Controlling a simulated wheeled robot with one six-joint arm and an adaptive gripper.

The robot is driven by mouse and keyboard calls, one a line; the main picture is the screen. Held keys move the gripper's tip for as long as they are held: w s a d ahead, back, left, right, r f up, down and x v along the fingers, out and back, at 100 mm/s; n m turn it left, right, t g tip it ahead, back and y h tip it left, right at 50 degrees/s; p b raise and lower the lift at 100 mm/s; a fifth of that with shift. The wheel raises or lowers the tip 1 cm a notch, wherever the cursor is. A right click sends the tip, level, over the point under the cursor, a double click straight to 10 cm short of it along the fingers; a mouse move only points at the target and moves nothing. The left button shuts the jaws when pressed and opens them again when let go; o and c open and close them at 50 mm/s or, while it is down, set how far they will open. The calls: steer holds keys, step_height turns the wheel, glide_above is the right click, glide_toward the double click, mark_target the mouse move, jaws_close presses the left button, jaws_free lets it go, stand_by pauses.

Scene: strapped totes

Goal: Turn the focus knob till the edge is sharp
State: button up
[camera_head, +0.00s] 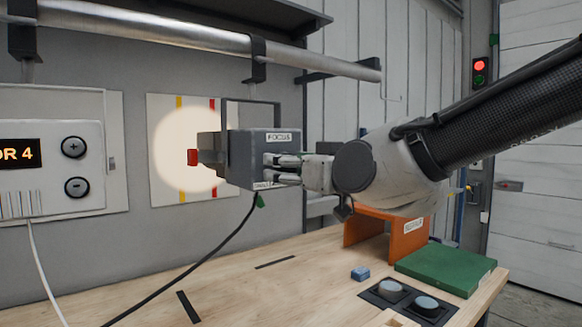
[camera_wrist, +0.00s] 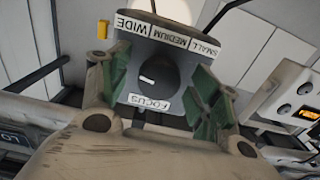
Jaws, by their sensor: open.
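The grey lamp box (camera_head: 240,172) hangs in a dark bracket in front of the wall and carries a FOCUS label. In the wrist view its dark round focus knob (camera_wrist: 153,78) has a short white mark pointing left and slightly up. My gripper (camera_head: 282,168) is at the right face of the box. In the wrist view its green-padded fingers (camera_wrist: 152,92) are open, one on each side of the knob, with gaps visible. The knob is hidden in the head view. A pale light disc (camera_head: 170,150) falls on the white wall chart (camera_head: 165,193); its edge looks soft.
A pipe (camera_head: 180,38) runs above the lamp box. A black cable (camera_head: 215,248) drops to the wooden bench (camera_head: 240,300). An orange stand (camera_head: 405,243), green board (camera_head: 445,270), blue block (camera_head: 360,274) and button panel (camera_head: 408,302) sit below my arm. A control panel (camera_head: 75,150) is left.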

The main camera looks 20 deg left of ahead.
steer(key=c, duration=1)
steer(key=m, duration=0.4)
steer(key=o, duration=1)
steer(key=v, duration=1.2)
